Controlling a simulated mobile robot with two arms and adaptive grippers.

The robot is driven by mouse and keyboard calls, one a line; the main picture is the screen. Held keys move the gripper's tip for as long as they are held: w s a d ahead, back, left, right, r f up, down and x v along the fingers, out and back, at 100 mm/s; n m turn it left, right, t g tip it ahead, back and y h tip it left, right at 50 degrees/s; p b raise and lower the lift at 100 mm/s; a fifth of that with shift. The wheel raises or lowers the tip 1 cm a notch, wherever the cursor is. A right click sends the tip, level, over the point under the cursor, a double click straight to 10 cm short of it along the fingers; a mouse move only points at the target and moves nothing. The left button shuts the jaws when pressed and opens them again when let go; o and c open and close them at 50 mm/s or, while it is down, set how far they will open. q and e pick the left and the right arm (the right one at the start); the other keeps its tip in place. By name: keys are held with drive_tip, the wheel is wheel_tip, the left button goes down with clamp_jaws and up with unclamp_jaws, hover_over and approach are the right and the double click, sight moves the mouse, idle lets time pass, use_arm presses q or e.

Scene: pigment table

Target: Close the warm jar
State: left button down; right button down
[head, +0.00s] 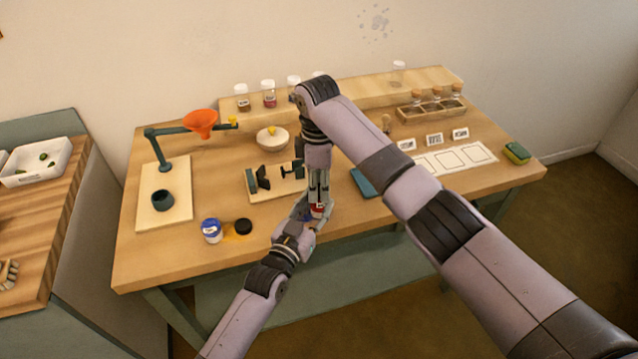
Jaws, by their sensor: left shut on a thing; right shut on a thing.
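My two grippers meet near the table's front edge. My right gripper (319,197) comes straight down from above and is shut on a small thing. My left gripper (308,218) reaches in from the lower left and is shut on a small jar with red on it (318,210), directly below the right gripper's fingertips. The fingers hide most of the jar. What the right gripper holds is hidden; it may be the jar's lid, and I cannot tell whether it touches the jar. A dark round lid (243,226) lies on the table to the left.
A jar with a blue band (211,231) stands beside the dark lid, with orange powder (236,237) between. A stand holds an orange funnel (201,122) over a board with a dark cup (162,201). A wooden fixture (262,190) stands behind my grippers. Jars line the back shelf (350,88).

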drive_tip(key=m, duration=0.3)
drive_tip(key=c, duration=1.1)
unclamp_jaws()
drive_tip(key=shift+r, duration=2.3)
drive_tip(key=shift+c, duration=0.5)
